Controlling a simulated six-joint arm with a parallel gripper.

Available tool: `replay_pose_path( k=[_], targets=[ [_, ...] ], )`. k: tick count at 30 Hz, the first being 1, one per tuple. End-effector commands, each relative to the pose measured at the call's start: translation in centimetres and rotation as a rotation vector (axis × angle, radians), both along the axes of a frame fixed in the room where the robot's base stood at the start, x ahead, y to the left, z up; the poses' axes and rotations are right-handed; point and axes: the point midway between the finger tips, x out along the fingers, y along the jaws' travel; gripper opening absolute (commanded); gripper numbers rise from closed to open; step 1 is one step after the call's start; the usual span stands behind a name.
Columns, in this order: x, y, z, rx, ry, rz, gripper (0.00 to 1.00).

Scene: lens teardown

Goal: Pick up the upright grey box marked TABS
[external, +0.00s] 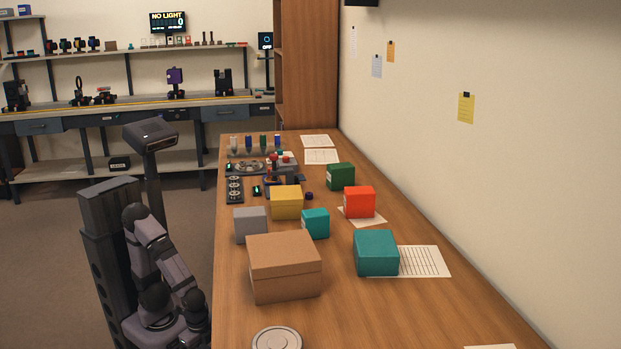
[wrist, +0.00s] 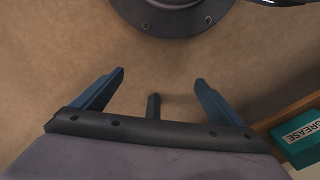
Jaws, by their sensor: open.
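A plain grey box (external: 250,224) stands on the left side of the wooden bench in the external view, behind the brown carton and in front of the yellow box. No marking on it is legible from here, so I cannot read TABS. It is not visible in the wrist view. My gripper (wrist: 158,76) shows in the wrist view with its two blue-grey fingers spread apart and nothing between them. In the external view my arm is folded at the lower left, beside the bench and apart from the grey box; its fingers cannot be made out there.
The brown carton (external: 285,267) is close in front of the grey box. A yellow box (external: 287,202) and a small teal box (external: 315,223) stand near it. A larger teal box (external: 376,252), a red box (external: 359,201) and a green box (external: 341,176) are farther right.

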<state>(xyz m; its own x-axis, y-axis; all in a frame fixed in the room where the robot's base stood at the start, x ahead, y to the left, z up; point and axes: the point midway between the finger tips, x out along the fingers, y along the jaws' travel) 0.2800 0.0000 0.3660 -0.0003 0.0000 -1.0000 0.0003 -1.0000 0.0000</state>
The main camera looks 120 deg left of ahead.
Motion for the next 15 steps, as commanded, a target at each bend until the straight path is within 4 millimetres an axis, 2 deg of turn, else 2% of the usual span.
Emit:
replay_pose_path(
  k=[5,8,15],
  targets=[
    [0.0,0.0,1.8,0.0,0.0,0.0,0.92],
    [0.0,0.0,3.8,0.0,0.0,0.0,0.92],
    [0.0,0.0,10.9,0.0,-0.001,0.0,0.92]
  ],
)
